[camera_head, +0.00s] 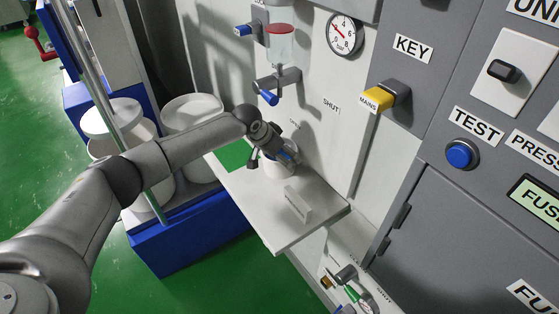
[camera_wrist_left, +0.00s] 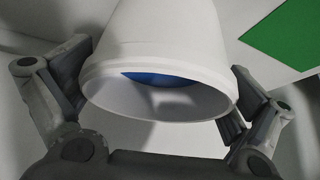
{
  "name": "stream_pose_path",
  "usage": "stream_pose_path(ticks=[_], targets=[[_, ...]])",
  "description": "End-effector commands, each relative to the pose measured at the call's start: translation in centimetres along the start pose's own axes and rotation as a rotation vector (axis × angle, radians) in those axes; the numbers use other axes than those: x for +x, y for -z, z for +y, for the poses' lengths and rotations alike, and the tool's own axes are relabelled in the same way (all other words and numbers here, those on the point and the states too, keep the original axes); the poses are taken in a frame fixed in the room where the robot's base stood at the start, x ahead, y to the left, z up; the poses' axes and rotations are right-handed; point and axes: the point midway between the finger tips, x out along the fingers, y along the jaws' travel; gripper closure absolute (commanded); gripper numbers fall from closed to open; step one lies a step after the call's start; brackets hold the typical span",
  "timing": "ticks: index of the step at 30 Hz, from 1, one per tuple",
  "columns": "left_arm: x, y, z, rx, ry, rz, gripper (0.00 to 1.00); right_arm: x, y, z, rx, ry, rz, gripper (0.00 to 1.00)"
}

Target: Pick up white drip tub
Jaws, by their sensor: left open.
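My left gripper's fingers (camera_wrist_left: 155,85) are spread, one on each side of the tub. A dark gap shows beside the left finger; whether the right finger touches the tub I cannot tell. My right gripper is in neither view.
A small white bracket (camera_head: 298,203) and a green patch (camera_head: 234,155) are on the shelf. Above are a sight glass (camera_head: 280,45) and a blue-handled valve (camera_head: 270,97). White drums (camera_head: 192,112) stand on a blue base at left.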

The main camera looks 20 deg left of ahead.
Motion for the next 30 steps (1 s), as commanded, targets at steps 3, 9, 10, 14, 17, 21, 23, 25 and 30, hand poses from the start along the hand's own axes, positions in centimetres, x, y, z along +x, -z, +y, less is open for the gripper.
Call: stream_pose_path(ticks=[3, 9, 10, 14, 17, 21, 23, 25, 30], targets=[[0.0, 0.0, 0.0, 0.000, 0.000, 0.000, 0.08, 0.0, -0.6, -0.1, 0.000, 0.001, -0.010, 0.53], [0.0, 0.0, 0.0, 0.000, 0.000, 0.000, 0.33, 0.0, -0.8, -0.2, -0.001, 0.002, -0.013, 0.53], [0.0, 0.0, 0.0, 0.000, 0.000, 0.000, 0.36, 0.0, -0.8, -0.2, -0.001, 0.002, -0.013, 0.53], [-0.1, 0.1, 0.0, 0.000, 0.000, 0.001, 0.36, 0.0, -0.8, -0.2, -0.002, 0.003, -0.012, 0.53], [-0.1, 0.1, 0.0, 0.000, 0.000, 0.001, 0.36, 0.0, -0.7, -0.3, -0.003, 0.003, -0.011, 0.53], [-0.5, 0.4, 0.0, 0.000, 0.000, 0.004, 0.36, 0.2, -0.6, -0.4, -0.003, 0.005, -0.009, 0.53], [-0.9, 0.6, 0.0, 0.001, 0.000, 0.003, 0.36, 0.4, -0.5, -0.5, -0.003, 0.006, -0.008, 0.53], [-1.6, 1.0, 0.0, 0.001, -0.001, 0.006, 0.36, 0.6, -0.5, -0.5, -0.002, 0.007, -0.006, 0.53], [-4.1, 1.4, -0.5, 0.001, 0.001, 0.003, 0.36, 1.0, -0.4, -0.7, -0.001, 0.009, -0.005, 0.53]])
